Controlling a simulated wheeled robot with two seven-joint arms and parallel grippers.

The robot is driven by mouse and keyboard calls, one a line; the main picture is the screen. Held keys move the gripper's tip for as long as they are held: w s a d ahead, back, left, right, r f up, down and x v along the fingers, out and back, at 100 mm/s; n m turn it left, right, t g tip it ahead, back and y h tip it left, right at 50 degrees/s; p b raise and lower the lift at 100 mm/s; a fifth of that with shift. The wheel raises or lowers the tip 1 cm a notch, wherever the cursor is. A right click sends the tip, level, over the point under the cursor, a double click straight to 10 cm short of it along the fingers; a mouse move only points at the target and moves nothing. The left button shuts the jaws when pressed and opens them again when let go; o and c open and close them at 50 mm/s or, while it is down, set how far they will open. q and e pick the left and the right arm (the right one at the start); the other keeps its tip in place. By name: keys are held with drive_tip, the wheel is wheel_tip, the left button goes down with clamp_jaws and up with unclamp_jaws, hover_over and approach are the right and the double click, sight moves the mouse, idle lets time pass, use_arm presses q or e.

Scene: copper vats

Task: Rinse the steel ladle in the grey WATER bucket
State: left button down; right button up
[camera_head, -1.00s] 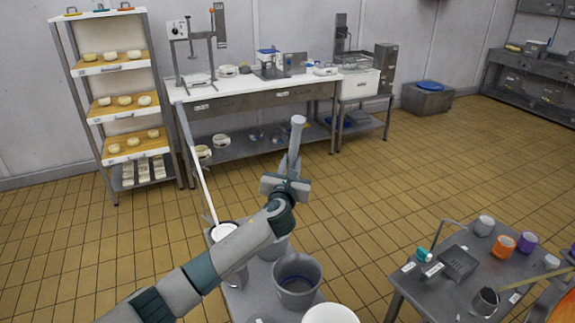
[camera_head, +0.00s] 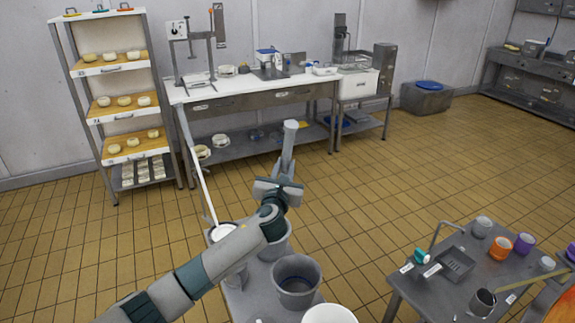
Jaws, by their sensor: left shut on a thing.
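My left gripper (camera_head: 279,190) is at the end of the arm from the lower left, above the stand with the buckets. It is shut on a grey, handle-like piece (camera_head: 289,150) that rises nearly upright with a blunt top; I take this to be the steel ladle. Its bowl is not visible. A grey bucket (camera_head: 297,283) stands open, in front and to the right of the gripper. Another grey bucket (camera_head: 277,245) is behind it, partly covered by my arm. No WATER label can be read. My right gripper is not in view.
A container with white contents (camera_head: 222,232) and a long pale stick stands left of the buckets. A white tub (camera_head: 330,314) is at the bottom edge. A grey table (camera_head: 450,287) with several cups and tools stands right. Open tiled floor lies between.

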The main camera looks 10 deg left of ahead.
use_arm(q)
drive_tip(key=shift+w+d, duration=0.1)
drive_tip(key=shift+d, duration=0.05)
drive_tip(key=shift+w+d, duration=0.5)
drive_tip(key=shift+d, duration=0.2)
drive_tip(key=shift+a, duration=0.1)
drive_tip(key=shift+s+a+r+p, duration=0.1)
drive_tip(key=shift+s+a+p, duration=0.3)
drive_tip(key=shift+a+p, duration=0.05)
drive_tip(key=shift+s+a, duration=0.2)
drive_tip(key=shift+a, duration=0.1)
drive_tip(key=shift+w+d, duration=0.1)
drive_tip(key=shift+d, duration=0.05)
idle(0.3)
drive_tip(key=shift+w+d, duration=0.5)
drive_tip(key=shift+d, duration=0.2)
drive_tip(key=shift+s+a, duration=0.1)
drive_tip(key=shift+a, duration=0.05)
